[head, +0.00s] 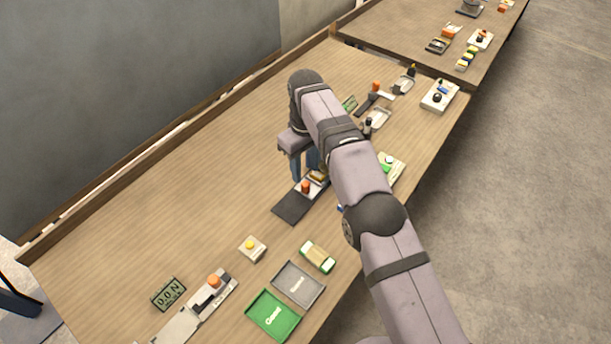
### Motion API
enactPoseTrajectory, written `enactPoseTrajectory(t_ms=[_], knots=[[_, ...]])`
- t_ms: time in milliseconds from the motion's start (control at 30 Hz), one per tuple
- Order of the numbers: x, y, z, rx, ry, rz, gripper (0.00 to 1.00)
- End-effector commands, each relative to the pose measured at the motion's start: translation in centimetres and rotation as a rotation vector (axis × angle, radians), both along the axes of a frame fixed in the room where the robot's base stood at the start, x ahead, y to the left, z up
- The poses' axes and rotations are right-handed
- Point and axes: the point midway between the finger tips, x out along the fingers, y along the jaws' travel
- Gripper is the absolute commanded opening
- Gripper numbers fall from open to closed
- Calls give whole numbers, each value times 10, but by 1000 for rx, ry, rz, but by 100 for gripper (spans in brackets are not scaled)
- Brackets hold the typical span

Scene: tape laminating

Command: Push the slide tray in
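My gripper (303,168) points down in the middle of the table, its blue-grey fingers just above or behind a small device with an orange-red knob (305,187). A flat dark grey plate (291,208) extends from this device toward the lower left; it looks like the slide tray, pulled out. A brown piece (318,175) sits beside the knob. I cannot tell whether the fingers touch anything or how far apart they are. My arm hides the area just right of the device.
A yellow-button box (252,249), green-and-tan block (317,257), grey tray (298,285), green tray (272,315), orange-knobbed fixture (214,282) and "0.0 N" display (168,294) stand nearer. More devices stand behind my arm. The table's left part is clear.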

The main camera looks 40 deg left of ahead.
Motion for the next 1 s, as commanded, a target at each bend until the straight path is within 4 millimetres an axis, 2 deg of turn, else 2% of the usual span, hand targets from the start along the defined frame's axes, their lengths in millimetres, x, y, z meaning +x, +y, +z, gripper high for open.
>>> enactPoseTrajectory(t_ms=[33, 200, 533, 567, 700, 867, 1000], knots=[[0, 0, 7, 1, 0, 0, 39], [0, 0, 18, 0, 0, 0, 39], [0, 0, 20, -1, 1, 0, 39], [0, 0, 20, -1, 1, 0, 34], [-4, -1, 16, -19, -7, 12, 0], [-19, -8, -2, -118, -54, 77, 0], [-41, -23, -26, -284, -150, 211, 0]])
